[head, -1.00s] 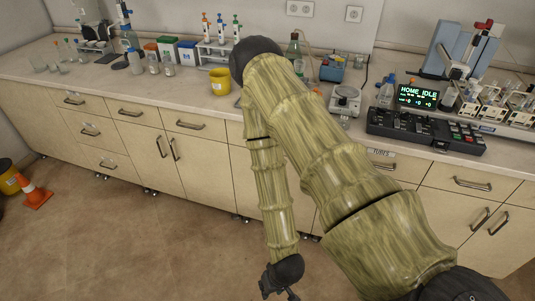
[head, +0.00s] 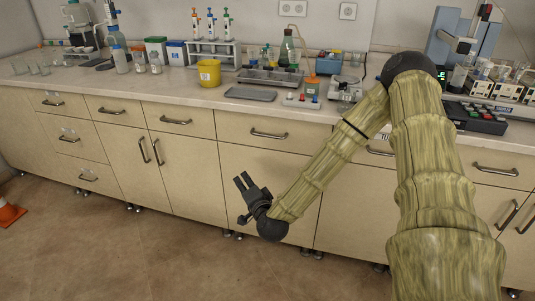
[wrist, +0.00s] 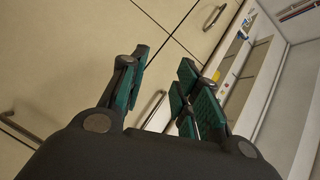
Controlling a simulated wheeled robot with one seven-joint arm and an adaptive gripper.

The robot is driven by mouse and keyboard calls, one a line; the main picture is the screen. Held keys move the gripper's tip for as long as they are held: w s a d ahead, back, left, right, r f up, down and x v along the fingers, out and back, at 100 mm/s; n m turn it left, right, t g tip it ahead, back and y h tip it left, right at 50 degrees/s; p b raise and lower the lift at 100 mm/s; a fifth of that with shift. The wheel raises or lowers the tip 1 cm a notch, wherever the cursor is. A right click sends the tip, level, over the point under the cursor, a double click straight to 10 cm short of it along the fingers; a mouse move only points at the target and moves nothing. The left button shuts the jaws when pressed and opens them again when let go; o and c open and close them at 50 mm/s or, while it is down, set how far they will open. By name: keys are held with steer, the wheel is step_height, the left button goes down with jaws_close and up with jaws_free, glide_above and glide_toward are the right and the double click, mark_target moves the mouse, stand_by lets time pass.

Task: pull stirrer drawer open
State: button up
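Several pale wooden drawers with dark bar handles line the bench front in the head view. The middle drawer (head: 268,138) has a shut front, and its handle (head: 269,134) is bare. Small labels sit on some other drawers, but I cannot read which one says stirrer. My gripper (head: 243,181) hangs in front of the cabinet door below the middle drawer, lower than its handle and apart from it. In the wrist view my gripper (wrist: 163,88) has its green-padded fingers spread and nothing between them. A bar handle (wrist: 213,17) shows beyond the fingers.
The benchtop (head: 190,92) carries a yellow cup (head: 209,73), a grey tray (head: 250,95), a pipette rack (head: 213,53) and glassware. An orange cone (head: 10,213) stands on the floor at left. The floor before the cabinets is clear.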

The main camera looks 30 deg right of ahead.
steer(key=w+d+r+m+t+h+b, duration=0.1)
steer(key=d+r+m+h+b, duration=0.15)
steer(key=d, duration=0.35)
steer(key=w+d+r+m+t+h+b, duration=0.1)
steer(key=d+r+m+h+b, duration=0.15)
steer(key=d+m+h, duration=0.2)
steer(key=b+x, duration=0.1)
steer(key=x, duration=1)
steer(key=shift+s+d+f+y+b, duration=0.15)
steer(key=shift+d+f+y+b, duration=0.15)
steer(key=shift+y+b, duration=0.1)
jaws_close()
